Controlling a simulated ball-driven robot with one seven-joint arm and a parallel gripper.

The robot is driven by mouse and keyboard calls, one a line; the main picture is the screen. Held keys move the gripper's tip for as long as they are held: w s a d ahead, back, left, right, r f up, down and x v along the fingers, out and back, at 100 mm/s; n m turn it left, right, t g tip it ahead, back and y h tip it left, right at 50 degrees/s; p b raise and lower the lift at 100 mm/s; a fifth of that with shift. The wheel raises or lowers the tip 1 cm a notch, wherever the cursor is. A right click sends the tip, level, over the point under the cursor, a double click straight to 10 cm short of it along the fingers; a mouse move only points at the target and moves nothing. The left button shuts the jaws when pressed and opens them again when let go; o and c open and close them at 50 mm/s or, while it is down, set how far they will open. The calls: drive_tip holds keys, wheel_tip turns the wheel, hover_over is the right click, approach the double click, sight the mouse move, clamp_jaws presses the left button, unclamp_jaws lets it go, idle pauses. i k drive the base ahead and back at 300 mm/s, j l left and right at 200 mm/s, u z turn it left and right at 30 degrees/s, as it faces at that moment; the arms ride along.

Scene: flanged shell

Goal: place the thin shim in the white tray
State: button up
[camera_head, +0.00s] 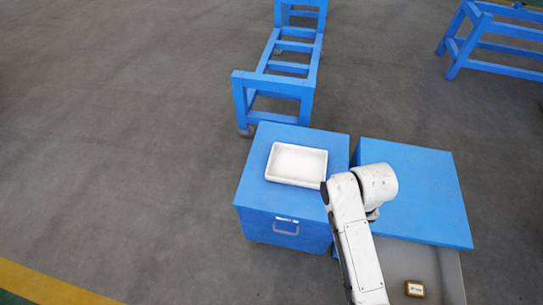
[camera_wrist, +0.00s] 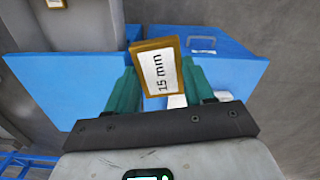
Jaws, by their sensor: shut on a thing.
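My gripper (camera_wrist: 157,85) shows in the wrist view, its green fingers shut on an orange-brown shim (camera_wrist: 156,66) with a white label reading "15 mm". The shim stands up between the fingertips, slightly tilted. In the head view my arm hides the gripper and the held shim. The white tray (camera_head: 292,182) sits empty on the left blue cabinet in the head view. A white patch of what looks like the tray (camera_wrist: 177,101) shows behind the fingers in the wrist view.
A second labelled brown block (camera_head: 414,288) lies on a grey surface (camera_head: 400,258) at the lower right; its label is unreadable. The right blue top (camera_head: 425,195) looks bare beside my arm. Blue frames (camera_head: 275,85) stand on the floor behind.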

sight(296, 174)
drive_tip(key=i+j+u, duration=0.1)
drive_tip(key=i+u, duration=0.25)
drive_tip(key=i, duration=0.2)
drive_tip(key=i+u, duration=0.4)
drive_tip(key=i, duration=0.15)
